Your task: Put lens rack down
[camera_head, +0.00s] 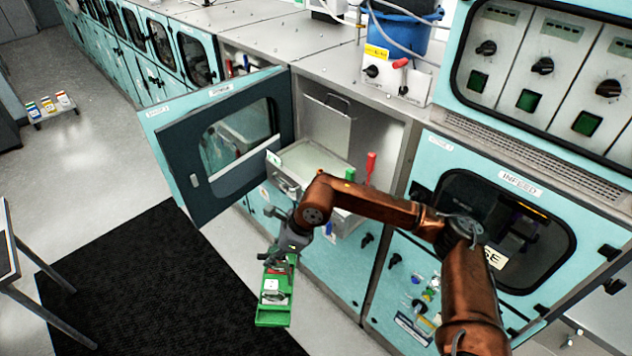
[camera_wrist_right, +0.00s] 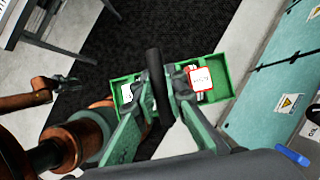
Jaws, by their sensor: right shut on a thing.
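The lens rack is a green tray (camera_head: 270,318) with pale, labelled items in it. It hangs above the floor in front of the open cabinet. My right gripper (camera_head: 281,258) is shut on it from above. In the right wrist view the green fingers (camera_wrist_right: 160,105) close around the rack's dark upright handle (camera_wrist_right: 155,75). The rack (camera_wrist_right: 222,70) shows on both sides of the handle, with a red-edged label on its right part. In the right wrist view my left gripper (camera_wrist_right: 66,83) is small at the left, apart from the rack, its jaws too unclear to read.
A teal cabinet door (camera_head: 170,130) stands open, with a pulled-out metal tray (camera_head: 310,160) behind my right arm. A black mat (camera_head: 150,285) lies on the floor. A table (camera_head: 8,250) is at the left edge. A low stand (camera_head: 50,112) with coloured items is farther back.

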